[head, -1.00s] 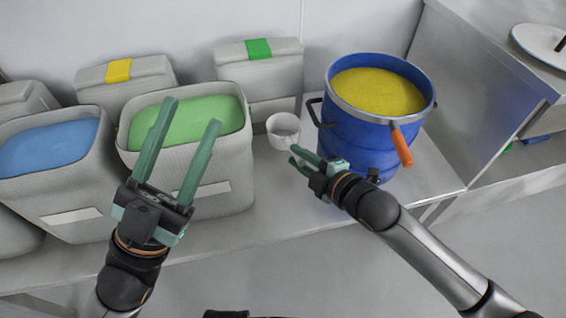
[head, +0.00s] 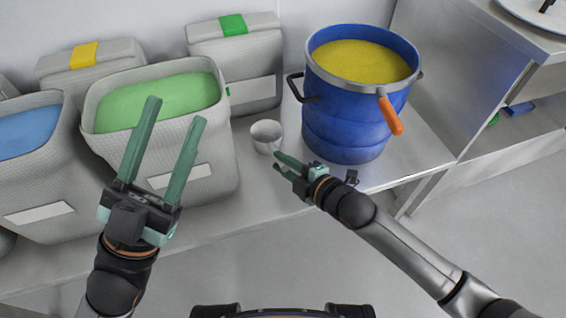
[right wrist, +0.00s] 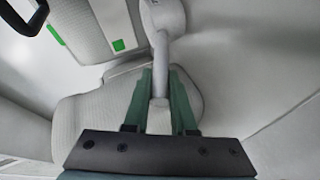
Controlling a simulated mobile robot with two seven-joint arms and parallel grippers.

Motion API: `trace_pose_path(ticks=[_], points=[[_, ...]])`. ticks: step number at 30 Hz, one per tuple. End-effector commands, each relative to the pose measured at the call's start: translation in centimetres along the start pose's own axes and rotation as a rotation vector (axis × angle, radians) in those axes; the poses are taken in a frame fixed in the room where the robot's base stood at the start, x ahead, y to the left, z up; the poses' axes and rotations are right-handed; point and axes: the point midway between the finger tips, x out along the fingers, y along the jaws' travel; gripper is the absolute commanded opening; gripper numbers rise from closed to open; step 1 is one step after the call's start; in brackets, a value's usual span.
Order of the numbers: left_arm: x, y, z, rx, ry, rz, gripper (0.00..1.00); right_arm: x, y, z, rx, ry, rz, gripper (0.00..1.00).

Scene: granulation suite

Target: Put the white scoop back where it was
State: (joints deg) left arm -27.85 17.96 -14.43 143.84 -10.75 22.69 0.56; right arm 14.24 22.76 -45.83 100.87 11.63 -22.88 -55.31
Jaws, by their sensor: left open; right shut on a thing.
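The white scoop (head: 266,136) is between the green-filled bin (head: 228,150) and the blue drum (head: 345,130). My right gripper (head: 278,162) is shut on its handle, which shows between the green fingers in the right wrist view (right wrist: 158,70). The scoop's cup points away from the gripper. I cannot tell whether the scoop touches the bench. My left gripper (head: 176,115) is open and empty, in front of the green-filled bin in the picture. The drum holds yellow powder (head: 360,60).
A bin with blue powder (head: 28,132) stands at left. Lidded bins with yellow (head: 84,54) and green (head: 233,24) tags stand behind. A metal cabinet (head: 480,75) is at right. Bare bench (head: 265,195) shows in front.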

Motion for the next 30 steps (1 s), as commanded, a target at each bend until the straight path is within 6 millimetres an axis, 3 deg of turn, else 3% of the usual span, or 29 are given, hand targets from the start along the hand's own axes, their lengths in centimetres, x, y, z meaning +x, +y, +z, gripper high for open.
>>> trace_pose_path(ticks=[2,3,10,20,23,30], points=[[-0.1,0.0,0.1,0.0,0.0,0.0,0.5,0.1,-0.2,0.1,-0.001,0.0,0.001,0.0],[0.0,0.0,0.0,0.0,0.0,0.0,0.5,0.1,-0.2,0.1,-0.001,0.0,-0.001,0.28],[0.0,0.0,0.0,0.0,-0.001,0.0,0.5,0.1,-0.2,0.1,-0.001,0.0,-0.001,0.54],[0.1,-0.1,-0.1,-0.002,-0.001,-0.004,0.5,-0.2,0.2,0.0,0.0,-0.001,-0.001,0.54],[0.6,-0.4,-0.6,-0.007,0.0,-0.008,0.5,-1.6,0.2,0.0,-0.002,-0.003,-0.003,0.54],[2.1,-1.3,-2.2,-0.009,0.011,-0.014,0.5,-6.9,0.3,-0.1,-0.001,-0.002,-0.005,0.54]])
